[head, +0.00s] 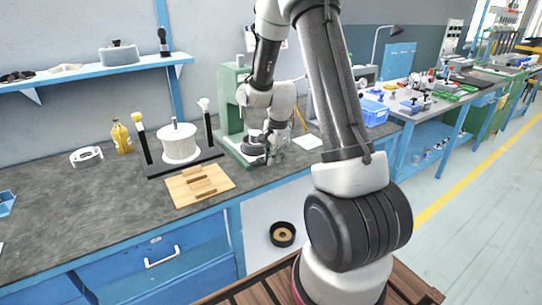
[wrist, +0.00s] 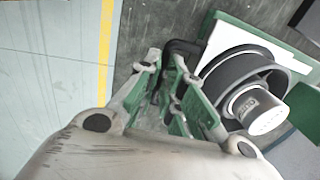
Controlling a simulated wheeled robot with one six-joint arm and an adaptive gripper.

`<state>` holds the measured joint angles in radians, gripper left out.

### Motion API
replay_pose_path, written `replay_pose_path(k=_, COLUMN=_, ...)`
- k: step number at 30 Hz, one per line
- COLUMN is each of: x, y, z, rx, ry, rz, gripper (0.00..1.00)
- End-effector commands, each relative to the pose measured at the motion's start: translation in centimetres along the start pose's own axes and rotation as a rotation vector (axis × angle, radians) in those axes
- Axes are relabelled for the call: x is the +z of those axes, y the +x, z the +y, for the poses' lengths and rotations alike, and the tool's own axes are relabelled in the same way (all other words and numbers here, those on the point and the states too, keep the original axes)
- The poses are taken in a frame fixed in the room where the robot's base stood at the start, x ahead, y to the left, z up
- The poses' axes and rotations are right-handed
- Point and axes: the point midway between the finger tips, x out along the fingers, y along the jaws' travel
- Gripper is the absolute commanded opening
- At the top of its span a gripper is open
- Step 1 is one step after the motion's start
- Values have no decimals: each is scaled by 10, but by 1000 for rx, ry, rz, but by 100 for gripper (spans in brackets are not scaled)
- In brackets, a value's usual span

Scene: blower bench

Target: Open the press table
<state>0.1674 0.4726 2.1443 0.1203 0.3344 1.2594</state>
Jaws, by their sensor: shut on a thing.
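The green press (head: 232,98) stands on the bench against the wall, partly hidden behind my arm. In the wrist view its green base (wrist: 212,28) carries a white plate and a dark round part (wrist: 240,68) with a white labelled cylinder (wrist: 255,110) over it. A black bent handle (wrist: 185,47) sticks out at the side of the base. My gripper (head: 275,150) is low at the front right of the press. In the wrist view its fingers (wrist: 165,68) are shut on the black handle. Whether the table is open, I cannot tell.
A wooden block board (head: 200,186), a white spool on a black stand (head: 179,143), a yellow bottle (head: 121,137) and a white ring (head: 87,156) stand left on the bench. A blue bin (head: 374,113) is at right. A black ring (head: 282,234) lies below.

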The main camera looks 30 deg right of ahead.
Motion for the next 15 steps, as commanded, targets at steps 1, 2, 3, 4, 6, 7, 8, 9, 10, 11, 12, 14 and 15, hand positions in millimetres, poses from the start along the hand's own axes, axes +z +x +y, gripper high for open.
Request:
replay_pose_path(k=1, x=0, y=-1, z=6, rx=2, ry=0, rz=0, gripper=0)
replay_pose_path(k=2, x=0, y=-2, z=10, rx=2, ry=0, rz=-1, gripper=0)
replay_pose_path(k=3, x=0, y=-3, z=14, rx=1, ry=0, rz=0, gripper=0)
replay_pose_path(k=4, x=0, y=-4, z=18, rx=1, ry=0, rz=0, gripper=0)
replay_pose_path(k=6, x=0, y=-5, z=25, rx=1, ry=1, rz=0, gripper=0)
replay_pose_path(k=7, x=0, y=-6, z=29, rx=1, ry=1, rz=0, gripper=0)
replay_pose_path(k=8, x=0, y=-6, z=32, rx=2, ry=0, rz=0, gripper=0)
replay_pose_path(k=9, x=0, y=-7, z=34, rx=1, ry=0, rz=0, gripper=0)
replay_pose_path(k=10, x=0, y=-8, z=36, rx=1, ry=0, rz=0, gripper=0)
replay_pose_path(k=11, x=0, y=-8, z=37, rx=1, ry=0, rz=0, gripper=0)
replay_pose_path(k=12, x=0, y=-8, z=38, rx=1, ry=0, rz=0, gripper=0)
replay_pose_path(k=14, x=0, y=-8, z=39, rx=1, ry=0, rz=0, gripper=0)
replay_pose_path(k=15, x=0, y=-8, z=39, rx=1, ry=0, rz=0, gripper=0)
